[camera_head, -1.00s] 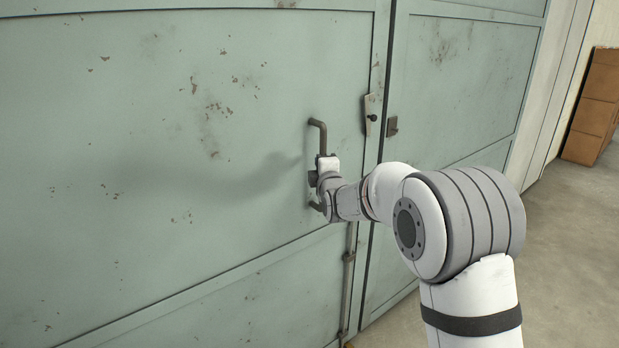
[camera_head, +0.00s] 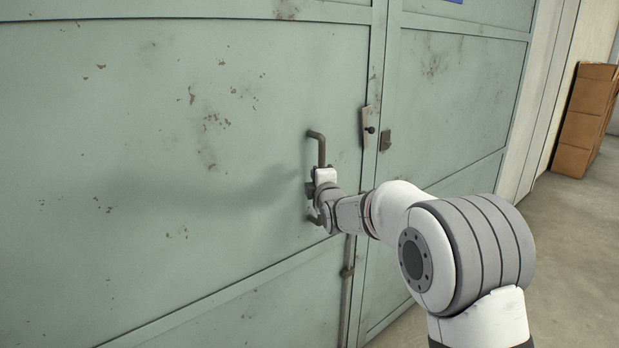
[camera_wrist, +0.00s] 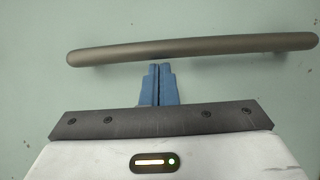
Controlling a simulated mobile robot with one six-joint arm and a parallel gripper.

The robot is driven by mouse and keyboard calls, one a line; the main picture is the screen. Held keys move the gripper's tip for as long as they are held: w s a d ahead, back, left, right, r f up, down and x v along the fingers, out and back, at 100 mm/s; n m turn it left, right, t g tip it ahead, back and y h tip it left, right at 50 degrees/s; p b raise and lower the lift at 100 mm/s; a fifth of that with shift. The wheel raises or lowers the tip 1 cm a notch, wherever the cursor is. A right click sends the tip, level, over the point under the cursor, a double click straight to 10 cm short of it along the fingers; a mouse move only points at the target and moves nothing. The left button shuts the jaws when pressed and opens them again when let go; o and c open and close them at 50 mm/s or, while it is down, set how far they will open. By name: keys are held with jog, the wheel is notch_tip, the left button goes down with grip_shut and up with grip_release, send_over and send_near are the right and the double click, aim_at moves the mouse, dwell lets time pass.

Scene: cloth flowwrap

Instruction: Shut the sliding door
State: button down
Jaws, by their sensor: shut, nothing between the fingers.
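The pale green metal door panel (camera_head: 120,240) with rust spots fills the left of the head view. Its dark bar handle (camera_head: 317,150) stands upright near the panel's right edge. My gripper (camera_head: 310,188) is at the handle's middle, partly hidden by my wrist. In the wrist view the handle (camera_wrist: 200,47) runs across the top, and the blue fingers of my gripper (camera_wrist: 157,68) are shut together with nothing between them. Their tips are right beside the bar, not around it; I cannot tell if they touch it. A second green panel (camera_head: 455,100) lies right of a narrow vertical seam.
A latch plate with a dark knob (camera_head: 370,127) is on the left panel's edge, and a small rusty plate (camera_head: 386,139) is across the seam. Brown boxes (camera_head: 585,120) stand at the far right. The grey floor (camera_head: 570,250) there is clear.

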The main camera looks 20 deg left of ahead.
jog(key=s+d+b, duration=0.3)
jog(key=s, duration=0.8)
jog(key=s+d+f+m+g+h+p, duration=0.1)
jog(key=s+d+m+g+h, duration=0.2)
jog(key=d, duration=0.4)
jog(key=s+d+f+m+h+p, duration=0.15)
jog(key=d+m, duration=0.25)
jog(key=d, duration=0.4)
jog(key=s+d+f+m+g+h+p, duration=0.1)
jog(key=s+d+m+g+h, duration=0.2)
jog(key=d, duration=0.4)
jog(key=s+d+f+m+g, duration=0.2)
jog(key=s+d+m, duration=0.2)
jog(key=s, duration=0.4)
jog(key=s+d+f+m+g+h+p, duration=0.1)
jog(key=s+d+f+m+g, duration=0.1)
jog(key=s+d+m, duration=0.3)
jog(key=s+d+f+m+g+h+p, duration=0.1)
jog(key=s+d+m, duration=0.4)
jog(key=s, duration=0.6)
jog(key=shift+d+f+g, duration=0.6)
jog(key=shift+d+g, duration=0.15)
jog(key=shift+g, duration=0.05)
jog(key=shift+w, duration=0.1)
